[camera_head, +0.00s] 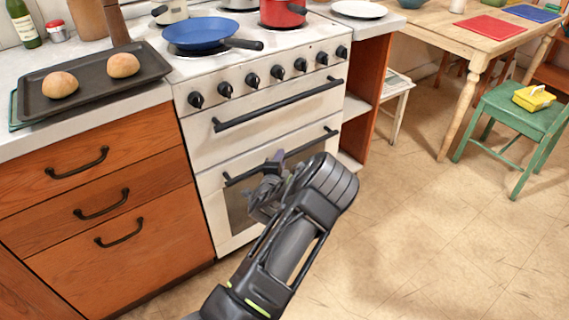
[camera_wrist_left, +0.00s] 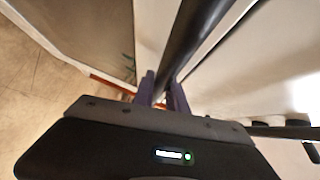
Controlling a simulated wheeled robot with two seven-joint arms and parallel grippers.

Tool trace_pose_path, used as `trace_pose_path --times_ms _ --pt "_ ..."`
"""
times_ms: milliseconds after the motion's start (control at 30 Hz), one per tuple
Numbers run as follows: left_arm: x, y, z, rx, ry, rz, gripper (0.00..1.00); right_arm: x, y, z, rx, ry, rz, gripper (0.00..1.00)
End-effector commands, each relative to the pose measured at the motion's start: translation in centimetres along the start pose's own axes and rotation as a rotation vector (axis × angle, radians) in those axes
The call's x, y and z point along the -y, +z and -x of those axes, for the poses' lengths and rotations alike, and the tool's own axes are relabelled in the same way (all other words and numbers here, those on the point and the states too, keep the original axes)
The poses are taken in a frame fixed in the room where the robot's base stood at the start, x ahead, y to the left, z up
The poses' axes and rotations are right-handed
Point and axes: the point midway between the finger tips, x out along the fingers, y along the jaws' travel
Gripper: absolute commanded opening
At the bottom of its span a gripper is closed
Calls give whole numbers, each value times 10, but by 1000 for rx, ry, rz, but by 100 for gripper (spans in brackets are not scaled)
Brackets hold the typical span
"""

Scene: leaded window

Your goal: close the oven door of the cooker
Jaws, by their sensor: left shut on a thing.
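The white cooker (camera_head: 190,125) stands at the middle left in the head view, with a row of black knobs and two dark bar handles. Its lower front, the oven door (camera_head: 213,205), has a dark window and a black bar handle (camera_head: 317,143). The door looks upright and near the cooker front; I cannot tell if a small gap is left. My left gripper (camera_head: 273,163) is shut on the oven door handle, toward its left half. In the left wrist view the handle (camera_wrist_left: 192,38) runs between the purple fingertips (camera_wrist_left: 163,90). My arm hides much of the door's right side.
Above the oven door is another panel with its own handle (camera_head: 280,105). A blue pan (camera_head: 200,32) and red pot (camera_head: 283,12) sit on the hob. Wooden drawers (camera_head: 100,190) adjoin on the left. Floor (camera_head: 430,230) is clear on the right, before a green chair (camera_head: 510,115).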

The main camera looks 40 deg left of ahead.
Motion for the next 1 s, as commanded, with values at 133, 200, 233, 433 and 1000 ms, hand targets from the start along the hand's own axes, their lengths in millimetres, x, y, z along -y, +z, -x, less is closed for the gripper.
trace_pose_path --times_ms 133,200,233,433,1000 --pt "5 10 -9 2 22 21 0 1 0 2 0 0 1 0" --pt "5 10 -9 2 22 20 0 1 0 1 0 0 0 0" --pt "5 10 -9 2 22 20 0 1 0 1 0 0 0 0" --pt "7 11 -9 4 18 19 24 1 0 2 0 0 0 0" --pt "6 9 -2 1 21 20 40 1 0 3 0 0 0 0"
